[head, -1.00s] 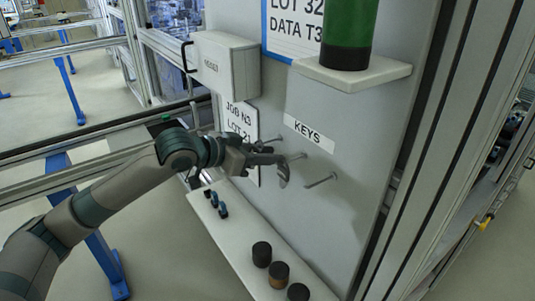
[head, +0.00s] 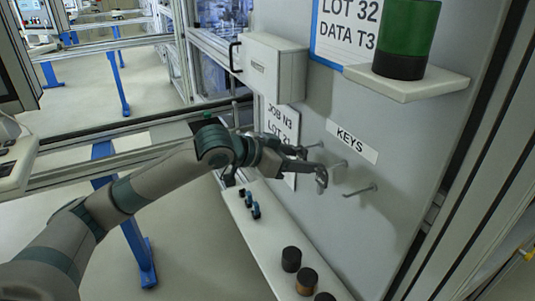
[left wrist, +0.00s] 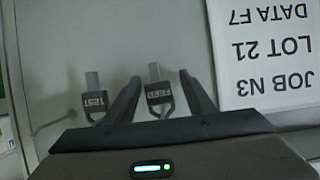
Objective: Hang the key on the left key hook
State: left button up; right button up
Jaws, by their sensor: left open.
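My left gripper (head: 316,163) is open at the wall panel, below the KEYS label (head: 353,146). In the left wrist view its two fingers (left wrist: 159,78) stand either side of a key with a black head tagged FEED (left wrist: 158,96), with space on both sides. A second key tagged TEST (left wrist: 94,104) is outside the fingers, on the left. A bare peg hook (head: 361,190) sticks out right of my gripper. Another hook (head: 338,167) is partly hidden beside my fingers. The right gripper is not in view.
A shelf (head: 268,237) below carries several dark knobs and small blue-black parts. A paper sign (head: 283,122) is behind my gripper, with a grey box (head: 274,68) above. A green-black cylinder (head: 407,40) stands on an upper shelf (head: 407,83).

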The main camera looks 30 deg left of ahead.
pick_arm(q)
jog(key=b+v, duration=0.4)
jog(key=v, duration=1.2)
jog(key=shift+s+b, duration=0.2)
jog(key=shift+b, duration=0.2)
jog(key=shift+a, duration=0.1)
